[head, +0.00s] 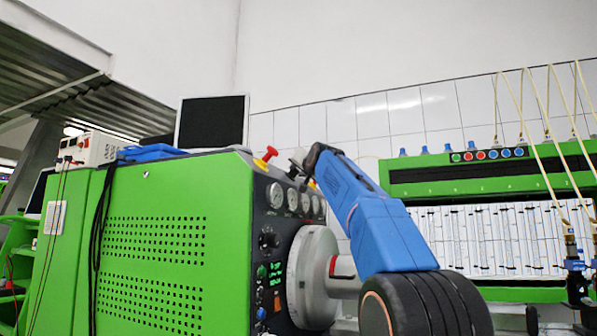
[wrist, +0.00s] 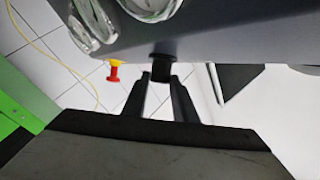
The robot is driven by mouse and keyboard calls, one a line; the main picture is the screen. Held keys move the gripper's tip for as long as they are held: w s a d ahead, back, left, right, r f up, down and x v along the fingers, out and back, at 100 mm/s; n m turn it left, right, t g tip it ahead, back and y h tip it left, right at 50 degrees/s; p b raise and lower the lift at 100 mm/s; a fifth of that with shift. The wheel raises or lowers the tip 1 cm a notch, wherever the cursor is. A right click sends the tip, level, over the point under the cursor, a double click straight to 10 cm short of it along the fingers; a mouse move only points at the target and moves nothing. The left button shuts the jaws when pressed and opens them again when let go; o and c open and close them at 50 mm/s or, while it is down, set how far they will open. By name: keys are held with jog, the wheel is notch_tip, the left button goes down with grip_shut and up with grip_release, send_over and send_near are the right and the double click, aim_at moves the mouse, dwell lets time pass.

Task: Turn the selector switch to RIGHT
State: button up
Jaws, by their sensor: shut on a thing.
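In the wrist view, the selector switch shows as a small black knob (wrist: 161,66) standing out from the edge of the grey panel. My gripper (wrist: 160,79) has its two dark fingers on either side of this knob and is shut on it. The fingertips hide part of the knob, and I cannot tell which way it is turned. In the head view, my blue arm reaches to the top of the control panel, and the fingers and the held knob cannot be made out there.
A red button on a yellow base (head: 266,157) stands close by on the green cabinet (head: 150,240); the button also shows in the wrist view (wrist: 114,72). Pressure gauges (head: 292,199) line the panel. A large grey round flange (head: 312,275) juts out below. A monitor (head: 211,122) stands behind.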

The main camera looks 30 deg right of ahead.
dwell(0.4)
jog(key=o, duration=1)
jog(key=shift+o, duration=0.2)
jog(key=v, duration=1.7)
jog(key=shift+s, duration=0.2)
jog(key=shift+a+f, duration=0.1)
